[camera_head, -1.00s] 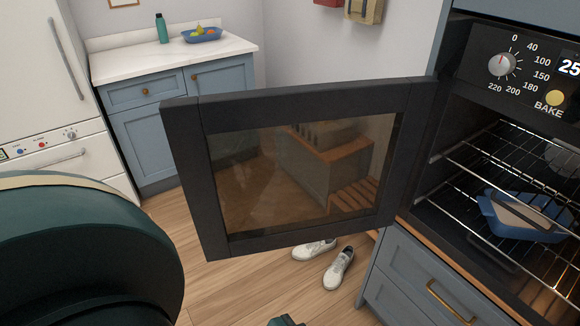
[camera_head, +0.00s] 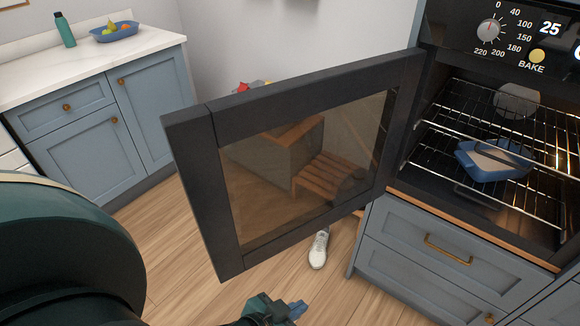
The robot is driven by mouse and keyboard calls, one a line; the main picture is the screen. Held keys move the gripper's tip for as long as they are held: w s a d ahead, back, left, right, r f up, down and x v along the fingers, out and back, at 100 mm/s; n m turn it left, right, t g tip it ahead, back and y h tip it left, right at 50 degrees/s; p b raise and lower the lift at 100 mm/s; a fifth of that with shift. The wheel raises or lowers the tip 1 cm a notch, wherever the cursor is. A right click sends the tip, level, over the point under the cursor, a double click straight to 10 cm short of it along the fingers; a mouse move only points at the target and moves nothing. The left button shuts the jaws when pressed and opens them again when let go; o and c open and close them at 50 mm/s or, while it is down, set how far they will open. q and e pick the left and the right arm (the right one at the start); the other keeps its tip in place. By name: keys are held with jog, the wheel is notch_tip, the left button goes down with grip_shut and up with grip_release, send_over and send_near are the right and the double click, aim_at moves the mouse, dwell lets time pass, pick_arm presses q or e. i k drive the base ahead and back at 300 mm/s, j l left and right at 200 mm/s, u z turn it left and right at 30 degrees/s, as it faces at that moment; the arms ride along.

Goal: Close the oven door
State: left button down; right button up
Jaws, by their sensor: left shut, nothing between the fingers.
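The oven door (camera_head: 215,200) stands wide open, hinged at its right side beside the oven (camera_head: 400,195). It has a dark frame and a brownish see-through window. Inside the oven a blue dish (camera_head: 465,160) sits on a wire rack (camera_head: 440,130). My left gripper (camera_head: 297,309) is at the bottom middle of the view, below the door's lower edge and apart from it in the picture. Its fingers are shut with nothing seen in them. My right gripper is not in view.
Blue drawers (camera_head: 415,248) with brass handles lie under the oven. A white shoe (camera_head: 318,250) stands on the wooden floor (camera_head: 185,250) below the door. A counter (camera_head: 60,75) with a green bottle (camera_head: 64,30) and a fruit bowl (camera_head: 114,32) stands at the back left.

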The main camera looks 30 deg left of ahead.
aim_at(262, 170)
jog(key=k+j+z, duration=0.15)
jog(key=j, duration=0.2)
jog(key=k+j+z, duration=0.1)
jog(key=j, duration=0.25)
jog(key=k+j+z, duration=0.15)
jog(key=j, duration=0.15)
jog(key=j+z, duration=0.2)
jog(key=j, duration=0.35)
jog(key=k+j+z, duration=0.15)
jog(key=j, duration=0.35)
jog(key=i+j+z, duration=0.15)
jog(key=j, duration=0.2)
jog(key=j+z, duration=0.15)
jog(key=j, duration=0.15)
jog(key=i+j+z, duration=0.15)
jog(key=j, duration=0.2)
jog(key=k+j, duration=0.15)
jog(key=k, duration=0.2)
jog(key=j+z, duration=0.05)
